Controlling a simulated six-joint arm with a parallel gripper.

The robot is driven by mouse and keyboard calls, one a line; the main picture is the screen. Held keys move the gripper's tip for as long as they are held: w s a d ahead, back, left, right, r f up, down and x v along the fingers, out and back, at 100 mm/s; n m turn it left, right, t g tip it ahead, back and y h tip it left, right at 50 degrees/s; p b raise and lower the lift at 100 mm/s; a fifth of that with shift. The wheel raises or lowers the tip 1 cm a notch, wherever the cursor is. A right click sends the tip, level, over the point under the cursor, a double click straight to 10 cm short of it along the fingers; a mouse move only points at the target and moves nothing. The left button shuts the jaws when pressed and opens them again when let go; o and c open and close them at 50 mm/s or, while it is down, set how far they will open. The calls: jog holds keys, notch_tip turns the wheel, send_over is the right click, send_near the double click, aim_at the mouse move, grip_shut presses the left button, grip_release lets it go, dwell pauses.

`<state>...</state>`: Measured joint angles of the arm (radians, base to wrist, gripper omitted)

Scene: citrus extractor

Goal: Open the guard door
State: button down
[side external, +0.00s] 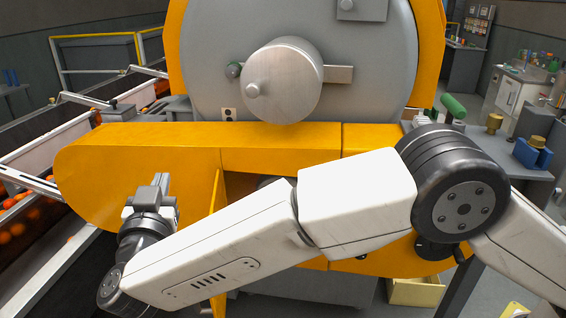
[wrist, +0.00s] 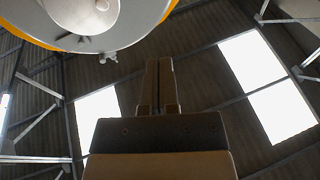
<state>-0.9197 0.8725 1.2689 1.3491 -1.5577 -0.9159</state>
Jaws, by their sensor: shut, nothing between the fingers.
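The yellow guard (side external: 110,160) runs across the front of the machine below the grey drum. A narrow yellow panel (side external: 216,190), which looks like the guard door, stands out nearly edge-on beside a dark opening, so it appears open. My forearm hides its middle and much of the opening. I cannot tell how far it has swung. My gripper (side external: 161,182) is left of this panel, in front of the guard, its fingers pointing up. In the wrist view my gripper (wrist: 159,62) is shut and empty, against the roof. The guard door cannot be made out there.
The grey drum (side external: 205,75) with its round metal hub (side external: 290,75) rises above the guard. A conveyor with oranges (side external: 15,225) runs at the left. A green-handled part (side external: 454,106) and a blue item with a brass top (side external: 535,152) are at the right.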

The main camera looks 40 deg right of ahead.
aim_at(218, 315)
jog(key=w+d+r+n+t+y, duration=0.4)
jog(key=d+r+n+t+y, duration=0.5)
jog(key=y, duration=0.7)
jog(key=s+d+f+n+g+y, duration=0.5)
jog(key=s+f+g, duration=0.2)
jog(key=g, duration=0.2)
jog(key=s+d+f+n+g+y, duration=0.4)
jog(key=s+f+n+g+y, duration=0.15)
jog(key=s+g, duration=0.25)
notch_tip(218, 315, down, 32)
jog(key=shift+w+d+r+m+h, duration=0.15)
jog(key=shift+d+r+m+h, duration=0.1)
jog(key=shift+m+h, duration=0.15)
jog(key=shift+a, duration=0.15)
jog(key=x, duration=1.4)
jog(key=shift+f, duration=0.2)
